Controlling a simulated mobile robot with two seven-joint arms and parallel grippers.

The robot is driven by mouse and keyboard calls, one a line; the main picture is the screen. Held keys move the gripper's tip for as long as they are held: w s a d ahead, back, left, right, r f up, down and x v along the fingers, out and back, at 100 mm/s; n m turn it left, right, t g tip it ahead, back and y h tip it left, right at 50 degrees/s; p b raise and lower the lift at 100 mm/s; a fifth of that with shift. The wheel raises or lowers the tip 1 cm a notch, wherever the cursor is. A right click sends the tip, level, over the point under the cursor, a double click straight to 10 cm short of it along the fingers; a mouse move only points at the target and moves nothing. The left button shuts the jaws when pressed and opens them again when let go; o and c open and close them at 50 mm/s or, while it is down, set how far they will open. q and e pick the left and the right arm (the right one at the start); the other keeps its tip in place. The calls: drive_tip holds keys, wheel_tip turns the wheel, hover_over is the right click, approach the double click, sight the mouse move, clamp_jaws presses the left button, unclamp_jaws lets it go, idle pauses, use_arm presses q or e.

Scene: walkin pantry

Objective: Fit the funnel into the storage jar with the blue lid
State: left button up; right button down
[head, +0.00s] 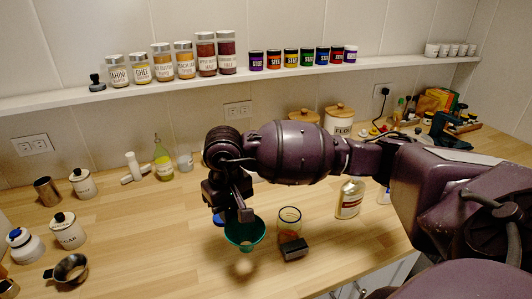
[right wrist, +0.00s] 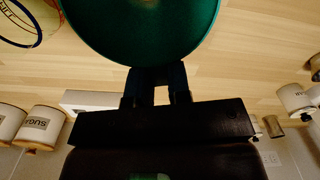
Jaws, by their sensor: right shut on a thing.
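The green funnel (head: 245,234) is held by its rim in my right gripper (head: 238,212), mouth up, above the counter. In the right wrist view the funnel (right wrist: 140,35) fills the top middle, in front of the shut fingers (right wrist: 159,80). My left gripper is not in view.
A white jar with a blue top (head: 24,244), canisters (head: 67,230) and a dark cup (head: 71,270) are at left. Counter between is clear.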

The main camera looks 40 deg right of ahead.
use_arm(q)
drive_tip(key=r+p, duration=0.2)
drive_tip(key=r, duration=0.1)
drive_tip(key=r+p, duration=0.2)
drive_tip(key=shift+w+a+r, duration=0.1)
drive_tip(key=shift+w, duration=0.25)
use_arm(e)
drive_tip(key=s+d+r, duration=0.1)
drive_tip(key=d+r, duration=1)
drive_tip(key=d, duration=0.1)
drive_tip(key=shift+r, duration=0.1)
use_arm(q)
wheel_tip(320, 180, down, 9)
drive_tip(key=b, duration=0.8)
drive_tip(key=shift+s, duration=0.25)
use_arm(e)
wheel_tip(320, 180, down, 8)
drive_tip(key=shift+f, duration=0.2)
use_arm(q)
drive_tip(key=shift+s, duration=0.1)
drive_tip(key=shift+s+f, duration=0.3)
use_arm(e)
drive_tip(key=c, duration=1)
unclamp_jaws()
